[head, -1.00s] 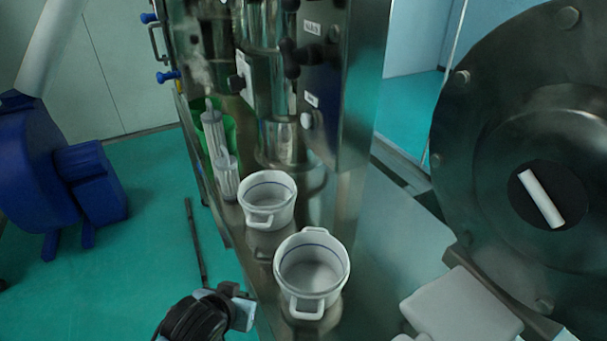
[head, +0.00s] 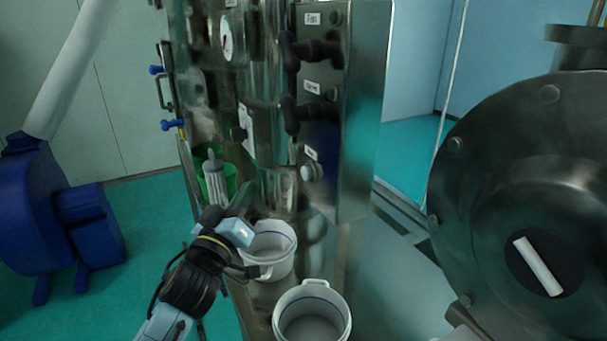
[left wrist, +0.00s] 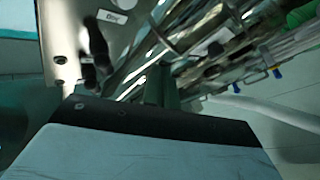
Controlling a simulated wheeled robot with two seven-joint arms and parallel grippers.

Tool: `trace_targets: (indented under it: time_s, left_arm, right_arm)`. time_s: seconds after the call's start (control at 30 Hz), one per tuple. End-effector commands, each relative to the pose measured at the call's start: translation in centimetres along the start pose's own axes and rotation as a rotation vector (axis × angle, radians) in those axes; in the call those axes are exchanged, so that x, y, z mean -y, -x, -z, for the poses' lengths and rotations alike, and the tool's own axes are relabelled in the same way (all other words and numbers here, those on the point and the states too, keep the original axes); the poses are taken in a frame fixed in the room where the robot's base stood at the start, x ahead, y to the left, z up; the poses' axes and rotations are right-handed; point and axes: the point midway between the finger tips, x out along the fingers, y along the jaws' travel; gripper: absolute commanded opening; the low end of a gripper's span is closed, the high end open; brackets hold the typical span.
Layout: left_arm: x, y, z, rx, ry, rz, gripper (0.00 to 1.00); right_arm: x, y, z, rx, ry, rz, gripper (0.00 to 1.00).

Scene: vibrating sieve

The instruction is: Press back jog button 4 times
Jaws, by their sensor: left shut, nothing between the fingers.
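A tall metal control panel (head: 352,110) stands at the centre of the head view. It bears small white labels, dark knobs and a pale round button (head: 312,172) under the lowest label; the label is too blurred to read, so I cannot tell if this is the back jog button. My left gripper (head: 246,192) is shut and empty, above the farther white pot and apart from the panel, left of and below the button. In the left wrist view its tip (left wrist: 168,85) points at shiny machinery, with a labelled panel (left wrist: 72,40) at upper left. My right gripper is out of view.
Two white handled pots, a farther one (head: 270,240) and a nearer one (head: 312,312), stand below the panel. A clear cylinder (head: 214,182) and a green container (head: 230,172) are left. A large round dark metal hatch (head: 480,220) fills the right.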

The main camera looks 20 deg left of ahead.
Motion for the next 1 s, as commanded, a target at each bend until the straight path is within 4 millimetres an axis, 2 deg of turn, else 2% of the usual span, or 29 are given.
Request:
trace_targets:
  time_s: [0.27,0.7,1.0]
  left_arm:
    - [-0.7,-1.1,-0.9,0.000,0.002,0.002,0.00]
    - [-3.7,-5.1,-3.9,0.001,0.002,0.003,0.00]
    - [-4.4,-6.1,-4.6,0.002,0.000,0.002,0.00]
  right_arm:
    - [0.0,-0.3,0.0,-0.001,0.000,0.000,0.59]
    - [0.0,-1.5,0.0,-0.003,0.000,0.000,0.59]
    - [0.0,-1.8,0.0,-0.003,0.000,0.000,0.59]
